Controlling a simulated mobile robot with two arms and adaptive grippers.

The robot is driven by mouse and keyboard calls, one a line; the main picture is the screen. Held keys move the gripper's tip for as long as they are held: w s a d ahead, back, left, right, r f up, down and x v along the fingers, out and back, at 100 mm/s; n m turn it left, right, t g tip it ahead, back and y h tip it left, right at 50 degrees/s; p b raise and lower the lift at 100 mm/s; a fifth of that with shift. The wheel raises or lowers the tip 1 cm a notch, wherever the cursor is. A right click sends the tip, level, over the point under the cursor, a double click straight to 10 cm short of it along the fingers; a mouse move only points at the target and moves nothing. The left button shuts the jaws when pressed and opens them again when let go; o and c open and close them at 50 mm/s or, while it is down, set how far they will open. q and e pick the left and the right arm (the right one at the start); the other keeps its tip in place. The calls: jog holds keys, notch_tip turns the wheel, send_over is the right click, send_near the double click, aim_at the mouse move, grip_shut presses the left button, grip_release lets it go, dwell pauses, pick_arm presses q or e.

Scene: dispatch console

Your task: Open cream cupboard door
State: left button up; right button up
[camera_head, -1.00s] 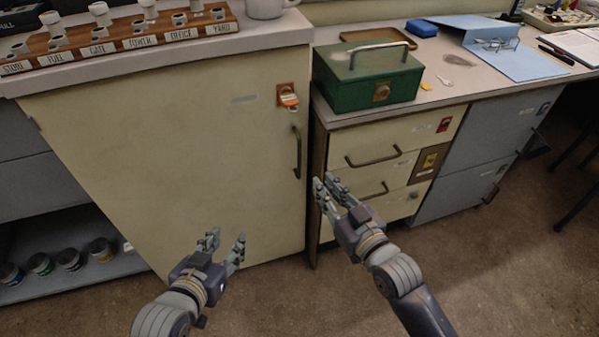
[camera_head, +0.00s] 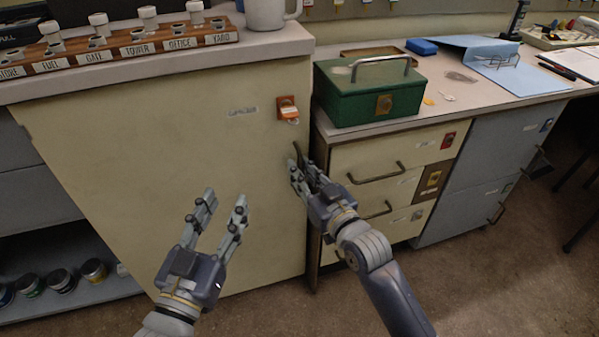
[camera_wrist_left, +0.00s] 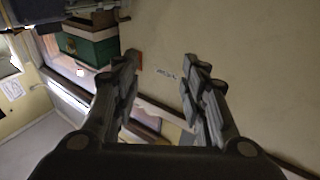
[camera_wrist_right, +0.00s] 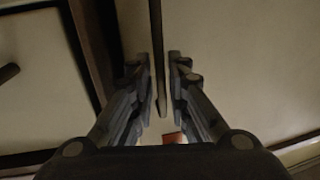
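The cream cupboard door (camera_head: 150,180) is shut, on the left under the countertop. Its dark vertical handle (camera_head: 298,153) is near the door's right edge, its lower part hidden behind my right gripper (camera_head: 305,177). In the right wrist view the handle (camera_wrist_right: 158,60) runs between the two open fingers (camera_wrist_right: 160,85), with gaps on both sides. My left gripper (camera_head: 220,210) is open and empty in front of the door's middle; its spread fingers also show in the left wrist view (camera_wrist_left: 158,80). An orange tag or latch (camera_head: 288,110) is on the door above the handle.
Cream drawers (camera_head: 385,180) with bar handles stand right of the door, beside a grey cabinet (camera_head: 480,160). A green cash box (camera_head: 368,95) is on the lower counter. A labelled wooden rack (camera_head: 120,47) and a mug (camera_head: 268,12) stand on the higher counter.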

jog(key=shift+w+a, duration=0.25)
jog(key=shift+w, duration=0.15)
grip_shut()
jog(key=shift+s, duration=0.15)
